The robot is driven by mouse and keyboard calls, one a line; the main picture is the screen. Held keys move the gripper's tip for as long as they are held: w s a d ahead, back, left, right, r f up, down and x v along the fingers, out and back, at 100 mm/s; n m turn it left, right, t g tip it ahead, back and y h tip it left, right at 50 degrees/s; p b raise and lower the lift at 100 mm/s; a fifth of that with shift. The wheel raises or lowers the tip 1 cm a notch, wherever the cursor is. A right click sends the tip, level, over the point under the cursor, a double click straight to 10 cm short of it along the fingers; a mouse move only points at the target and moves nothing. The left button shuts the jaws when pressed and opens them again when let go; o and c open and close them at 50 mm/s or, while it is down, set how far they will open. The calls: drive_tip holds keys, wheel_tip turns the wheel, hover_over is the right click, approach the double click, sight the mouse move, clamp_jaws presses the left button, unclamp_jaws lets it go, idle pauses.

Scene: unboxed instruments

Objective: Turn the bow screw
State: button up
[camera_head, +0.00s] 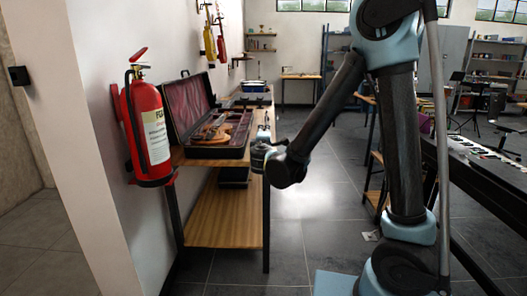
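An open instrument case (221,152) with a dark red lining lies on the wooden bench along the left wall. Its lid (188,98) leans up against the wall. A brown violin (211,132) lies in the case. I cannot make out a bow or its screw; thin details inside the case are too small to tell. My gripper (265,120) is beside the right end of the case, at the bench's right edge. Its fingers are too small and partly hidden by my wrist to show whether they are open or shut.
A red fire extinguisher (146,130) hangs on the wall left of the bench. The bench has a lower shelf (225,212) with a dark case (234,177). A keyboard (492,160) stands at the right. The tiled floor (315,215) between is mostly clear.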

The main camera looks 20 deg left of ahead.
drive_tip(key=v, duration=1.7)
idle(1.5)
drive_tip(key=shift+d+r, duration=0.15)
idle(0.4)
